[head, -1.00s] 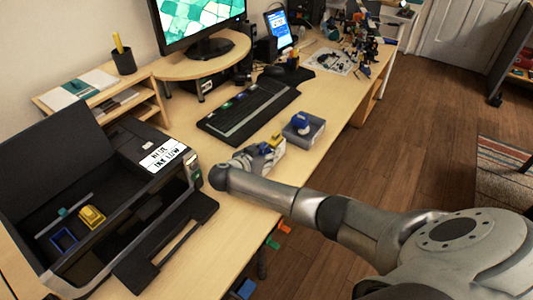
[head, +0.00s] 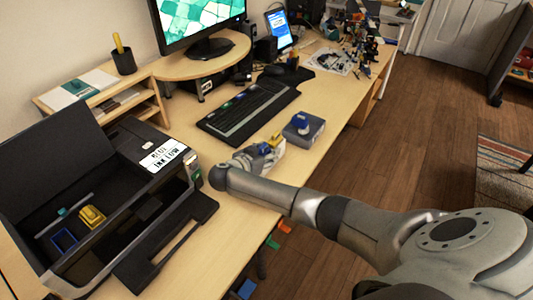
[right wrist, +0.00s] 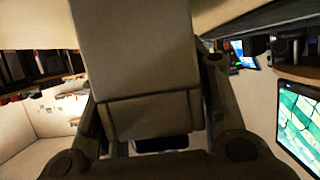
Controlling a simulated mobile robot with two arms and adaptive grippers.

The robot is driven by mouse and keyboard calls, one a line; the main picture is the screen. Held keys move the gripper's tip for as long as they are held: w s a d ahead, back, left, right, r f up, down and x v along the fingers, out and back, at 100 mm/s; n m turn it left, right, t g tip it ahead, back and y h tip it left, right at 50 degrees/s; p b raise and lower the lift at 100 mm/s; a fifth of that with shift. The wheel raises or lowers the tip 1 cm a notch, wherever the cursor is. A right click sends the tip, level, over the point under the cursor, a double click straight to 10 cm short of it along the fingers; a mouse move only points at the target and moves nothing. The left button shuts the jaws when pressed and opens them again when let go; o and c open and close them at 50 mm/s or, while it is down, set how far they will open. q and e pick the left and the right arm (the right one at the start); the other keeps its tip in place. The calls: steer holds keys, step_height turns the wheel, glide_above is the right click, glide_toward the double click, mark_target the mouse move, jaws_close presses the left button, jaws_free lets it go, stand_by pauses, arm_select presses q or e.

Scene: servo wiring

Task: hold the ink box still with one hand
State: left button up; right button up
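My right arm reaches in from the lower right in the head view, and its gripper (head: 267,150) is low over the desk in front of the keyboard. A pale ink box (head: 279,157) is at its fingers, partly hidden by the hand, with a yellow piece (head: 276,138) at its top. In the right wrist view a pale box (right wrist: 150,70) fills the space between the two fingers, which lie against its sides. My left gripper is in neither view.
A grey box (head: 296,134) with a blue piece (head: 301,122) on top stands just beyond the gripper. An open printer (head: 128,222) with a yellow cartridge (head: 92,215) inside is at the left. A keyboard (head: 247,112) lies behind. The desk's front strip is clear.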

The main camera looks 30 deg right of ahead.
steer(key=o, duration=0.4)
